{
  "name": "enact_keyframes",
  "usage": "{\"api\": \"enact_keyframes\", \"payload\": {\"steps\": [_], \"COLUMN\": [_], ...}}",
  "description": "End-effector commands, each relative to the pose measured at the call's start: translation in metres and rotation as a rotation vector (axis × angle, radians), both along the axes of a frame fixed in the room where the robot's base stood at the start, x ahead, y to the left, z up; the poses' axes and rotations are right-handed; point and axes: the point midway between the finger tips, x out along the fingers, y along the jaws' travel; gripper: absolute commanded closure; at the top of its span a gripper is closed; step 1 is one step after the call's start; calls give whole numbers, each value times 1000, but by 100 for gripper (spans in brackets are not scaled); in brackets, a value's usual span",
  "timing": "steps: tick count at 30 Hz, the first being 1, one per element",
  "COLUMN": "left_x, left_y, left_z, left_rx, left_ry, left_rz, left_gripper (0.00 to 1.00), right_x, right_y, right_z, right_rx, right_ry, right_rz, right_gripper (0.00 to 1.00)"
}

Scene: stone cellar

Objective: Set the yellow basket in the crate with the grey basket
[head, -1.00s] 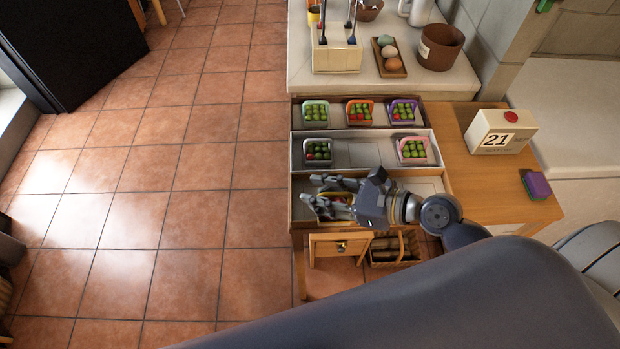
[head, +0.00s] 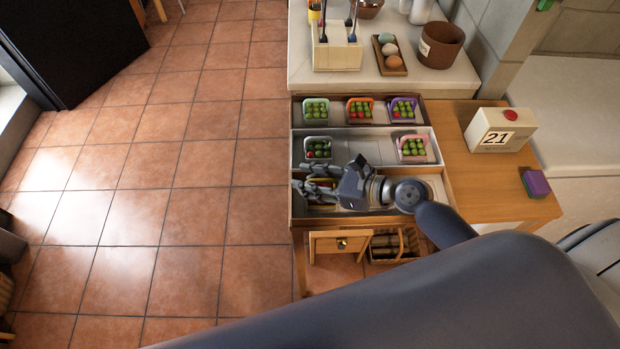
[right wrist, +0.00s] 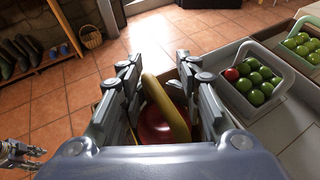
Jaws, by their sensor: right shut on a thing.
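The yellow basket (head: 320,184) is mostly hidden under my right gripper (head: 318,182) in the head view. In the right wrist view its yellow handle (right wrist: 166,108) stands between the two fingers, with a red fruit below it. My right gripper is shut on this handle. The grey basket (head: 318,158) holds green fruits and a red one. It sits at the left end of the middle, whitish crate (head: 362,152), just behind my gripper; it also shows in the right wrist view (right wrist: 284,86). My left gripper (right wrist: 38,158) shows small at the right wrist view's left edge.
A pink basket (head: 431,158) stands at the middle crate's right end, with bare floor between it and the grey one. The back crate (head: 337,123) holds green, orange and purple baskets. The front crate (head: 440,186) is below my gripper.

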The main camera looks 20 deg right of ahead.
Motion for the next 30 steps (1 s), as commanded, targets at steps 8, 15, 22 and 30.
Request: {"api": "enact_keyframes", "payload": {"steps": [8,15,22,30], "left_x": [0,0,0,0], "left_y": [-1,-1,-1,-1], "left_z": [-1,-1,-3,-14], "left_rx": [-1,-1,-1,-1], "left_ry": [0,-1,-1,-1], "left_rz": [-1,-1,-1,0], "left_gripper": [60,60,60,60], "right_x": [0,0,-9,-45], "right_y": [0,0,-10,-48], "right_z": [-3,-3,3,23], "right_rx": [0,0,-3,-4], "right_ry": [0,0,1,3], "right_rz": [0,0,-2,0], "right_gripper": [43,43,43,43]}}
